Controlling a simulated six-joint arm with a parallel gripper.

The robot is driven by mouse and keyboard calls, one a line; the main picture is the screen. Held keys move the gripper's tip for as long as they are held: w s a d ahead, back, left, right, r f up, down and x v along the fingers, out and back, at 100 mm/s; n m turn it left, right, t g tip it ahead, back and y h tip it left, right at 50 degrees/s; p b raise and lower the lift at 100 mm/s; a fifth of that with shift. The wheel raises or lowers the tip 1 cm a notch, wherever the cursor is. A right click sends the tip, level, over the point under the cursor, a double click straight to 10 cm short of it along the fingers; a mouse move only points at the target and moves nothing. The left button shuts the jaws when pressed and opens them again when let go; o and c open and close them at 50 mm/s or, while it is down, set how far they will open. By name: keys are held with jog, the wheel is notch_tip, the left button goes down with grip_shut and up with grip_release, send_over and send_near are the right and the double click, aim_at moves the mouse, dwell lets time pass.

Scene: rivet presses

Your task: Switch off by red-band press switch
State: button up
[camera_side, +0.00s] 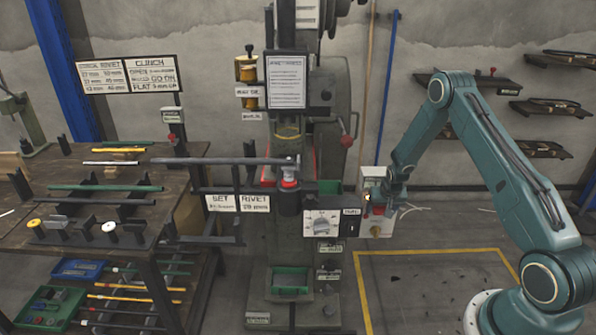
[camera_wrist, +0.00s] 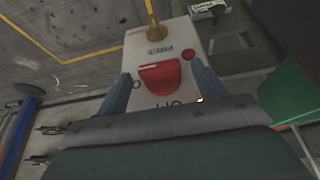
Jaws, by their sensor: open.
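The press (camera_side: 295,130) stands in the middle of the side view, with red showing around its lower ram. A pale switch box (camera_side: 385,229) is at its right, and its face fills the middle of the wrist view (camera_wrist: 143,50). A large red switch (camera_wrist: 160,78) sits on that face, with dark lettering partly hidden behind my wrist. My gripper (camera_wrist: 160,76) is open, its two blue fingers on either side of the red switch. I cannot tell whether they touch the box. In the side view my gripper (camera_side: 384,192) is at the box, its fingertips hard to make out.
A brass knob (camera_wrist: 154,30) and a small red button (camera_wrist: 188,54) are on the same box. A dial panel (camera_side: 321,224) is just left of it. A long rod (camera_side: 225,161) runs from the bench (camera_side: 160,215) to the press.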

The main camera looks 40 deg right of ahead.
jog(key=c, duration=1)
jog(key=shift+w+a, duration=0.1)
jog(key=shift+w+a+g+h, duration=0.1)
jog(key=shift+g+h, duration=0.4)
jog(key=shift+f+n+g+h, duration=0.1)
jog(key=shift+n+g+h, duration=0.2)
jog(key=shift+g+h, duration=0.2)
